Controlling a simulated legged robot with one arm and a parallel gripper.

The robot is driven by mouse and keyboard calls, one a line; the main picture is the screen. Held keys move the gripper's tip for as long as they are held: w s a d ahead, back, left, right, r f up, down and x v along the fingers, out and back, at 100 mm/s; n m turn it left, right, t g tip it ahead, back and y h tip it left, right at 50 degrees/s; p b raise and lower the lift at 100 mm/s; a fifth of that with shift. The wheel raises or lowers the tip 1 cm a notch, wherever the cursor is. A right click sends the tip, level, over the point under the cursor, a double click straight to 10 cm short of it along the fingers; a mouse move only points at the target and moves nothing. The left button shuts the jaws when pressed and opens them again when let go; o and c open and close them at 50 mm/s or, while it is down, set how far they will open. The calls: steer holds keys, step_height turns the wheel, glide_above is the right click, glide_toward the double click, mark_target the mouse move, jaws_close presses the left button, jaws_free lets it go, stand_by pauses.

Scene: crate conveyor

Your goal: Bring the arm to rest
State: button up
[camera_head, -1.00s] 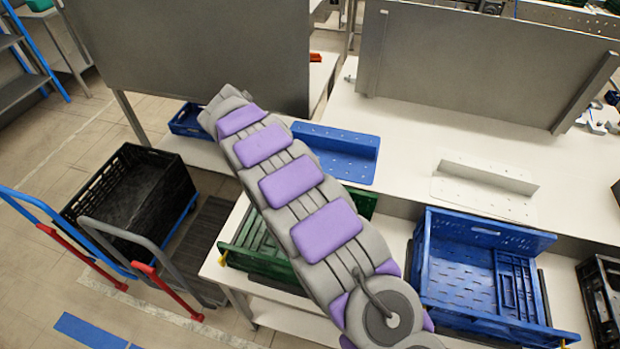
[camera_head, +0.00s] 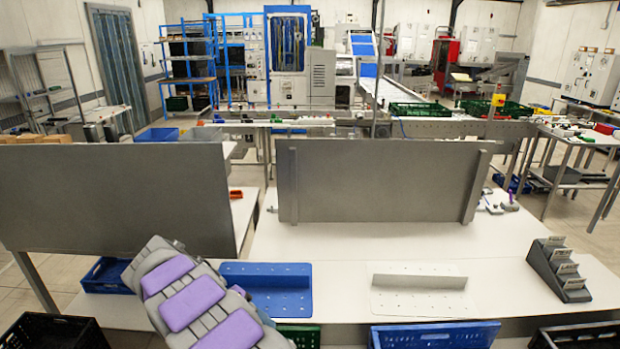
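My arm (camera_head: 190,300), grey with purple pads, reaches up from the bottom edge at the lower left. It stands in front of the white workbench (camera_head: 345,243) and covers part of it. Its upper end shows near the blue angled bracket. My gripper and its fingers cannot be made out, so I cannot see whether it holds anything.
A blue bracket (camera_head: 267,287), a white bracket (camera_head: 420,283) and a grey stepped holder (camera_head: 558,268) stand on the bench. Grey panels (camera_head: 380,182) rise behind. Blue (camera_head: 435,335), green and black crates (camera_head: 50,332) sit low in front. The bench between the brackets and panel is clear.

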steer(key=s+d+r+g+y, duration=0.1)
steer(key=s+d+r, duration=0.2)
steer(key=d, duration=0.4)
steer(key=s+d+r+g+y, duration=0.1)
steer(key=s+d+r+y, duration=0.15)
steer(key=d, duration=0.55)
steer(key=s+d+r, duration=0.3)
steer(key=d+r, duration=0.1)
steer(key=d, duration=0.3)
steer(key=s+d+f+y, duration=0.1)
steer(key=s+d+y, duration=0.1)
steer(key=s, duration=0.9)
steer(key=s+d+f+y+b, duration=0.1)
steer(key=s+d+f+y, duration=0.1)
steer(key=s, duration=1)
steer(key=d+y, duration=0.1)
steer(key=d, duration=0.1)
steer(key=shift+s+d+f+m, duration=0.25)
steer(key=shift+d+m, duration=0.05)
steer(key=shift+d, duration=0.1)
